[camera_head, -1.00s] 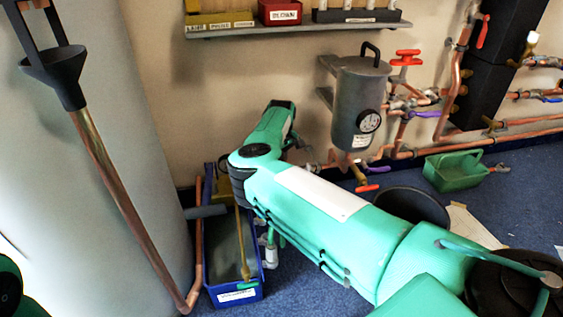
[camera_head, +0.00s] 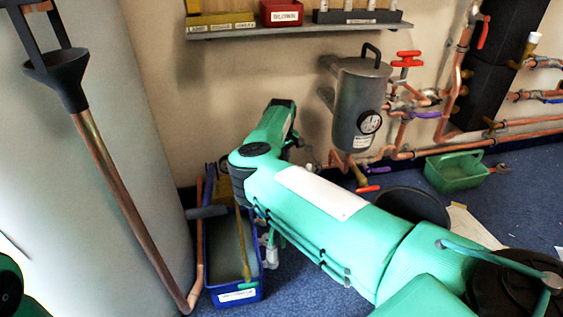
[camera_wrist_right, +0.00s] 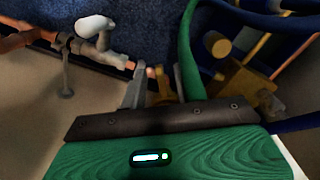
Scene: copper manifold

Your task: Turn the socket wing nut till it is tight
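My right arm (camera_head: 320,195) crosses the head view from the lower right, its far end beside the wall and left of the grey cylinder. That arm hides most of the gripper there. In the right wrist view my right gripper (camera_wrist_right: 155,88) has its grey fingers apart, with a small copper and brass piece showing at their tips. I cannot tell whether they grip it. A pale wing-shaped handle (camera_wrist_right: 95,27) sits on a pipe fitting to the upper left, apart from the fingers. I cannot tell whether it is the socket wing nut. My left gripper is not in view.
A grey cylinder with a gauge (camera_head: 358,105) hangs on the wall near copper pipes (camera_head: 425,150). A blue crate (camera_head: 236,295) stands below my right arm. A green tote (camera_head: 455,175) and a black bucket (camera_head: 408,203) are on the floor. A shelf (camera_head: 295,28) is above.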

